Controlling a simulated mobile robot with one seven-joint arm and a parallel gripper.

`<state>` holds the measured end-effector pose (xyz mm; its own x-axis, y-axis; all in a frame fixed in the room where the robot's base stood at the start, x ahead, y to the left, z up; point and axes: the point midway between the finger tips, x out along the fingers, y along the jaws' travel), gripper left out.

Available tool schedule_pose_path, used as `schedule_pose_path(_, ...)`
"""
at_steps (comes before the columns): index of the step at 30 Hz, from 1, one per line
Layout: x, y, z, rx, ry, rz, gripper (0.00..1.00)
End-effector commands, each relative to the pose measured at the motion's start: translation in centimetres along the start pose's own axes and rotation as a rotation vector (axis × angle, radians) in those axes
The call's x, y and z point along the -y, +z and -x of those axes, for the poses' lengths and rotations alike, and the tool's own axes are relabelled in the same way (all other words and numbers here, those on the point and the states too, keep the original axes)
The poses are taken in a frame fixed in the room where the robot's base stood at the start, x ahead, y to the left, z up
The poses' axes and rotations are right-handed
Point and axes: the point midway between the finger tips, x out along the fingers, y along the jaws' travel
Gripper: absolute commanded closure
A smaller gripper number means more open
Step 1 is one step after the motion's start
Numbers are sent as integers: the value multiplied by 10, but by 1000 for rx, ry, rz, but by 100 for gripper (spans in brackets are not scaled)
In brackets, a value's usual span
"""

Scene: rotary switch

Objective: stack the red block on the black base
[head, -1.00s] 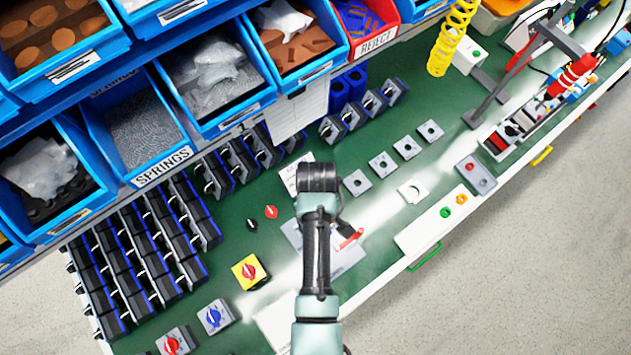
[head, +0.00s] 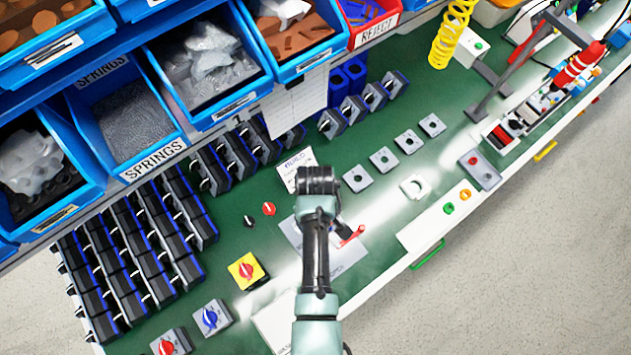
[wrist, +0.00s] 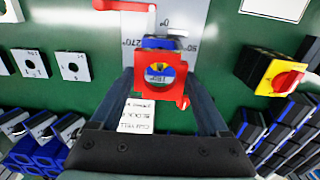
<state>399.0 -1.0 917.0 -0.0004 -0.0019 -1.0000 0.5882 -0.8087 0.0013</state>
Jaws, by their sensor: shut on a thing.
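In the wrist view a square red block (wrist: 161,70) with a round opening, yellow and blue inside it, sits between the fingers of my gripper (wrist: 163,85). The fingers are shut on it. Just beyond it is a dark base with blue edges (wrist: 158,43), partly hidden by the block. I cannot tell whether block and base touch. The base is over a grey plate marked with angles (wrist: 200,22); the plate also shows in the head view (head: 345,257). In the head view my arm hides the gripper, block and base.
Red clamp handles (wrist: 118,5) are close to the base. A yellow block with a red knob (head: 247,270) stands left of my arm. A paper card (head: 296,168) and several grey square plates (head: 384,160) lie beyond. Rows of dark switch bodies (head: 130,240) and blue bins stand left.

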Motion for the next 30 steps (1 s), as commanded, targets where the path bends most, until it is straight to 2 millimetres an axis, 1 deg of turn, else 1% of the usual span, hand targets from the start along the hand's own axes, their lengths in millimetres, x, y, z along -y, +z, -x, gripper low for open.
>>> schedule_pose_path(12, 0, 0, -1, 0, 0, 0, 75)
schedule_pose_path(30, 0, 0, -19, 0, 0, 0, 75)
